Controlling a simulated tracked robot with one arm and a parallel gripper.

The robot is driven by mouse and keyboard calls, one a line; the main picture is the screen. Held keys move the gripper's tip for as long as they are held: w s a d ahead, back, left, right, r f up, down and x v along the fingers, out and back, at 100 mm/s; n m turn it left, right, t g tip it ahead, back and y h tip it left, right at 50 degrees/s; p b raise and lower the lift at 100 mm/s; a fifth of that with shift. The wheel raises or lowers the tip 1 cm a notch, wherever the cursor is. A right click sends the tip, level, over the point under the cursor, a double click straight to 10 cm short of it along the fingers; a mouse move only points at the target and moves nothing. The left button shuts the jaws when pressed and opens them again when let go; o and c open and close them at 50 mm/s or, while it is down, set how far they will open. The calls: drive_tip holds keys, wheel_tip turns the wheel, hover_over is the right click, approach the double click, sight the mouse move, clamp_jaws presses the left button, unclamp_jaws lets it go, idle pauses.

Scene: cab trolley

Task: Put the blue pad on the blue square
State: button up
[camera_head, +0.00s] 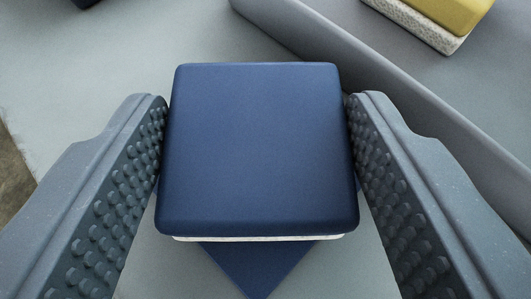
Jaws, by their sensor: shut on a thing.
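The blue pad (257,145) is a dark blue rounded block with a pale layer along its underside. My gripper (257,150) is shut on it, with one studded finger against its left side and the other against its right side. The blue square (258,268) is a flat dark blue patch below the pad.
A raised grey ridge (375,85) runs diagonally on the right. Beyond it, a yellow pad (445,12) with a speckled pale underside lies at the top right. A dark object (85,3) is cut off at the top left. The grey surface at the left is clear.

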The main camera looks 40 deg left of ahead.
drive_tip(key=o, duration=1)
drive_tip(key=shift+d, duration=0.1)
drive_tip(key=p+v, duration=0.2)
drive_tip(key=v, duration=1)
drive_tip(key=w+a+r+m+h, duration=0.15)
drive_tip(key=a+r, duration=0.25)
drive_tip(key=r, duration=0.4)
drive_tip(key=w+a+r+m+t+h, duration=0.1)
drive_tip(key=a+r+h, duration=0.1)
drive_tip(key=a+r, duration=0.4)
drive_tip(key=w+a+r+m+h, duration=0.1)
drive_tip(key=a+r+m+h, duration=0.15)
drive_tip(key=r, duration=0.65)
drive_tip(key=s+a+r+m+t+h, duration=0.1)
drive_tip(key=s+a+r+m+t, duration=0.1)
drive_tip(key=a+r, duration=0.4)
drive_tip(key=s+a+r+m+t+h, duration=0.2)
drive_tip(key=s+a+r+t, duration=0.2)
drive_tip(key=r, duration=1.1)
drive_tip(key=s+a, duration=0.2)
drive_tip(key=a, duration=0.1)
drive_tip(key=shift+s+a+r, duration=0.15)
drive_tip(key=shift+s+r, duration=0.05)
drive_tip(key=shift+r, duration=0.1)
